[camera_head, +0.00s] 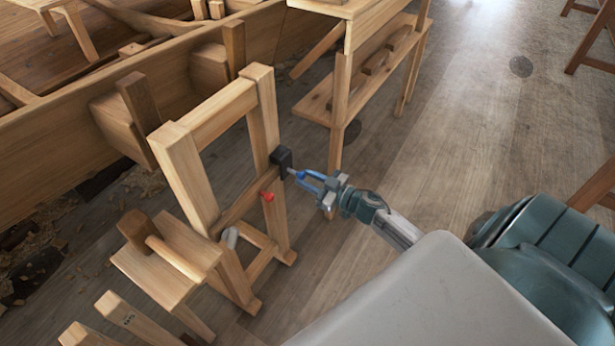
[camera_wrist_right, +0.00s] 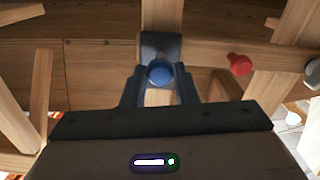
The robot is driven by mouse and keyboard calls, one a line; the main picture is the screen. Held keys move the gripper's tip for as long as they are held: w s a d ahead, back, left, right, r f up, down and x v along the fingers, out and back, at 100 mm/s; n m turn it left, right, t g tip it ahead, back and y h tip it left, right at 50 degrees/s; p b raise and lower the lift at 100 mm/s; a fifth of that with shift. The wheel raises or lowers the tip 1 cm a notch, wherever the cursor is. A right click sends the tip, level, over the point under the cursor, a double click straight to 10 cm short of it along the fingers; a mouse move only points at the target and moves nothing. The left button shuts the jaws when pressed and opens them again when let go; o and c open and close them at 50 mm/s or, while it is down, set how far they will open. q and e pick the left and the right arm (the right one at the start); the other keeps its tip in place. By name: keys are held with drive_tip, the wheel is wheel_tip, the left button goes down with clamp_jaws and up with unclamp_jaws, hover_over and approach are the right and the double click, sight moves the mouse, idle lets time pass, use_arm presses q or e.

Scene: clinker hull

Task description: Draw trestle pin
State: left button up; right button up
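The wooden trestle (camera_head: 262,120) stands left of centre in the head view, with a dark block (camera_head: 282,160) on its near post. A pin with a blue knob (camera_wrist_right: 160,73) sits at that block; a short length of grey shank shows between block and knob in the head view. My right gripper (camera_head: 303,176) reaches it from the right. In the right wrist view its two fingers flank the blue knob and appear to touch both sides, so it looks shut on the knob. The pin's inner end is hidden in the block. My left gripper is out of view.
A red knob (camera_head: 267,196) and a grey peg (camera_head: 230,237) are on the same trestle, close by. A wooden bench (camera_head: 350,50) stands behind, the hull planking (camera_head: 60,140) at left.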

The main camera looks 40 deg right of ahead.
drive_tip(key=o, duration=0.4)
drive_tip(key=shift+s, duration=0.1)
drive_tip(key=shift+s+d, duration=0.15)
drive_tip(key=shift+s, duration=0.15)
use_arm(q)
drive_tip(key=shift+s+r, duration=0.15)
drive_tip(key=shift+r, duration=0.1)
use_arm(e)
drive_tip(key=v, duration=1)
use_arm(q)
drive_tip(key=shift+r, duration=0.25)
